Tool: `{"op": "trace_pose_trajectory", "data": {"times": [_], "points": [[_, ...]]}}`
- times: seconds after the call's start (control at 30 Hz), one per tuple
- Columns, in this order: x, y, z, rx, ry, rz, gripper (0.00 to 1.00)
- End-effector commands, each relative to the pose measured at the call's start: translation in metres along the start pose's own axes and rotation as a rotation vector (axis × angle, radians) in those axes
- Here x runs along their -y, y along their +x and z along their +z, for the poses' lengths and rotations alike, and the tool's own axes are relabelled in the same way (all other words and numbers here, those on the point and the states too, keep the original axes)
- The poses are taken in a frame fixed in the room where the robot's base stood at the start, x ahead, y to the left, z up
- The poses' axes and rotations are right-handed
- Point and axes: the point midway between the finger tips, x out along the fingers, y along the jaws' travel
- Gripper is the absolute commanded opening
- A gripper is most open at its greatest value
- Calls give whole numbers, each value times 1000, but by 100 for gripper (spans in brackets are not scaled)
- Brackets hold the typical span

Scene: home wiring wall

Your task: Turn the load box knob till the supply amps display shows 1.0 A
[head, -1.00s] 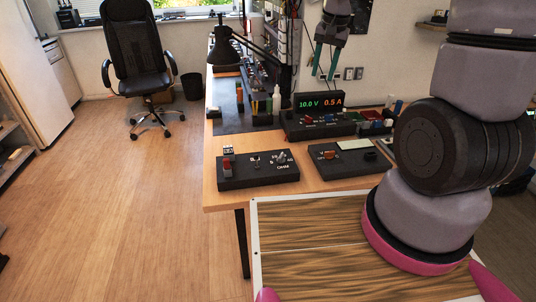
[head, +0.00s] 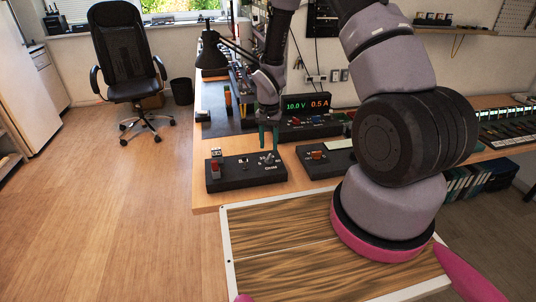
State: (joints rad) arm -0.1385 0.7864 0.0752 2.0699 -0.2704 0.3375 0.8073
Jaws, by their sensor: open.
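The load box (head: 235,178) is the low black box near the front left of the table, with "OHM" lettering. Its small grey knob (head: 267,158) is at the box's right end. My gripper (head: 268,148) points down with two teal fingers, open, just above or around the knob; contact is too small to tell. The supply (head: 308,130) stands behind, to the right. Its display (head: 308,102) reads 10.0 V in green and 0.5 A in orange.
A black desk lamp (head: 212,55) and bench gear stand behind. A red part (head: 214,168) rises at the load box's left end. An office chair (head: 125,60) stands on the floor at left.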

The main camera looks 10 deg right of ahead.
Motion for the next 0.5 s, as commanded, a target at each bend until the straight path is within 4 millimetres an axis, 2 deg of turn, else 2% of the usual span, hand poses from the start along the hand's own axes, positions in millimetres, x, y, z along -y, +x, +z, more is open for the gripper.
{"op": "trace_pose_trajectory", "data": {"times": [0.03, 0.2, 0.33, 0.5], "points": [[-1, 11, 1, 3, 0, 3, 45], [0, 36, 0, 1, -1, 1, 45], [0, 46, 0, 0, -1, 0, 45], [0, 49, 0, -1, 0, -1, 45]]}}
